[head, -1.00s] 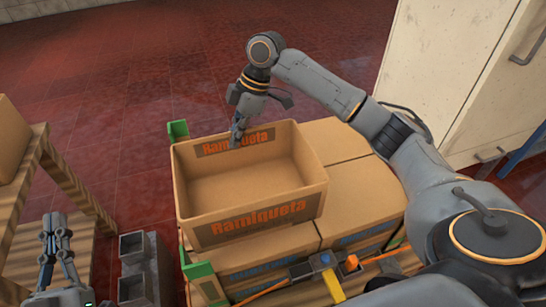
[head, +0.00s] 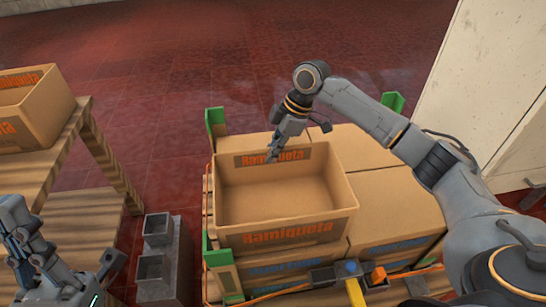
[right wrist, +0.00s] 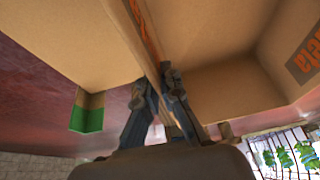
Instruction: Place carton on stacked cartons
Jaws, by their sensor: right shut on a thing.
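An open, empty carton (head: 285,237) with orange lettering sits on or just above the stacked cartons (head: 388,205) in the head view; I cannot tell if it rests fully. My right gripper (head: 274,152) is shut on its far wall. In the right wrist view the fingers (right wrist: 160,98) straddle the carton wall (right wrist: 150,40). My left gripper (head: 32,248) is at the lower left, away from the cartons; its finger gap is unclear. Another open carton (head: 35,112) stands on the wooden table at the left.
The wooden table (head: 75,150) is at the left, with grey blocks (head: 157,265) on the floor beside it. Green corner posts (head: 216,125) edge the stack. A pale cabinet (head: 475,75) stands at the right. The red floor behind is clear.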

